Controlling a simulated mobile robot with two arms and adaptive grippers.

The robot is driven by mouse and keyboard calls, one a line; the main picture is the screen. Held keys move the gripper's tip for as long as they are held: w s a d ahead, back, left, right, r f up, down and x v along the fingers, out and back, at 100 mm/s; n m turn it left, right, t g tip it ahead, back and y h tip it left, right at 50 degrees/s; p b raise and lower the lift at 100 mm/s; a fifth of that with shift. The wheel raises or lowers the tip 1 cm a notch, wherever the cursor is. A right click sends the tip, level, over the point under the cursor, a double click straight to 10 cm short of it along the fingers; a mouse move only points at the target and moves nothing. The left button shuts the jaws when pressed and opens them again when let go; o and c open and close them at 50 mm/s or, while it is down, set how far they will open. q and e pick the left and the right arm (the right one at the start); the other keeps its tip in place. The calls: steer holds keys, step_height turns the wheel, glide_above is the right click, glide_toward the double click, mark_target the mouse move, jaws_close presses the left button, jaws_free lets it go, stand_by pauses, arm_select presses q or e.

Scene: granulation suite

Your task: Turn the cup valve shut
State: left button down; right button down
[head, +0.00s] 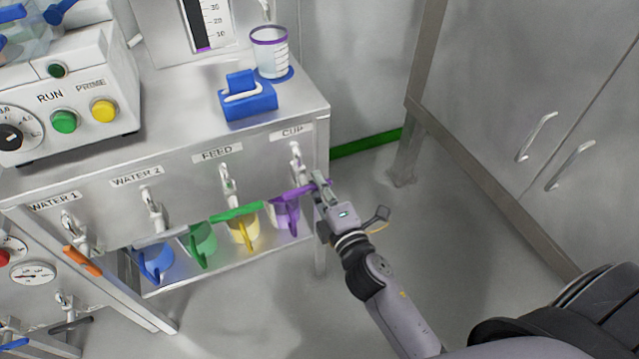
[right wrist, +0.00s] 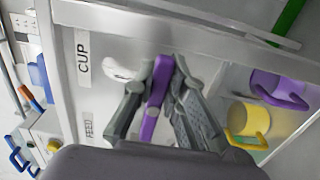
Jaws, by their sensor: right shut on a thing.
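The cup valve is under the CUP label (head: 292,131) on the steel bench front. In the right wrist view, the lever (right wrist: 156,98) sits between both fingers (right wrist: 165,82). A measuring cup with a purple rim (head: 270,52) stands on the bench top, on a blue base. My left gripper is not in view.
The green feed lever (head: 238,212) is close to the left of the purple one. Purple, yellow (head: 244,230), green (head: 201,244) and blue (head: 154,262) mugs stand on the shelf below. A blue block (head: 247,101) lies on the bench top. Open floor (head: 460,210) is to the right.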

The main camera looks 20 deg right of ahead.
stand_by(0.3)
steer(key=c, duration=1.6)
jaws_free()
steer(key=s, duration=0.7)
steer(key=shift+s, duration=0.25)
steer(key=shift+d, duration=0.15)
